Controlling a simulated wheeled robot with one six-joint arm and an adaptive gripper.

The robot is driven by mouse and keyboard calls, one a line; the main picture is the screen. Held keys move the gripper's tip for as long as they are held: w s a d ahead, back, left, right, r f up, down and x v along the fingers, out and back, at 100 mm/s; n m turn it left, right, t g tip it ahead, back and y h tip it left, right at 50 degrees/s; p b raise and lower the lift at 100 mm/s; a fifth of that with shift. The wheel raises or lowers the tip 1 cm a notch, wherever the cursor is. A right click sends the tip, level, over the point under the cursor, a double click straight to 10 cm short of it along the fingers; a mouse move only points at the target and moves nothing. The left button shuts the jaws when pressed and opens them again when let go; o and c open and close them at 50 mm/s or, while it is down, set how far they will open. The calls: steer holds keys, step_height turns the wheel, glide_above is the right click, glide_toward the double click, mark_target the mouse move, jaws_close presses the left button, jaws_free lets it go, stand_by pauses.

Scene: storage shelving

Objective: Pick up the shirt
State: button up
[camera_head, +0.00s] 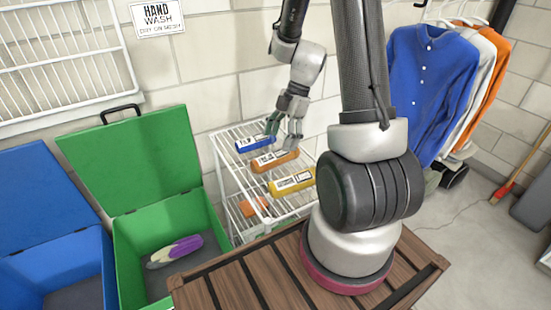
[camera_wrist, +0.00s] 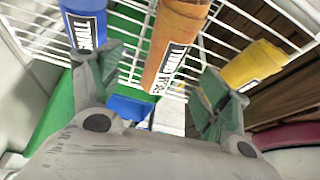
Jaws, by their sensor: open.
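A blue buttoned shirt (camera_head: 430,90) hangs at the right of the head view. A pale shirt (camera_head: 482,80) and an orange shirt (camera_head: 497,62) hang behind it, partly hidden. My gripper (camera_head: 285,133) is well left of the shirts, over a white wire shelf. It is open, and no shirt shows in the wrist view. There, an orange bottle (camera_wrist: 180,38) shows between the open fingers (camera_wrist: 162,78). I cannot tell whether they touch it.
The wire shelf (camera_head: 222,160) also bears a blue bottle (camera_head: 254,144) and a yellow bottle (camera_head: 291,183). An open green bin (camera_head: 122,235) holds a purple and grey item (camera_head: 175,250). A blue bin (camera_head: 75,262) stands left. A slatted wooden surface (camera_head: 240,290) is in front.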

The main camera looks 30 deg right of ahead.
mark_target(277, 151)
steer(key=x, duration=0.5)
steer(key=shift+s+f, duration=0.2)
steer(key=shift+f, duration=0.15)
steer(key=shift+c, duration=0.4)
steer(key=c, duration=1.1)
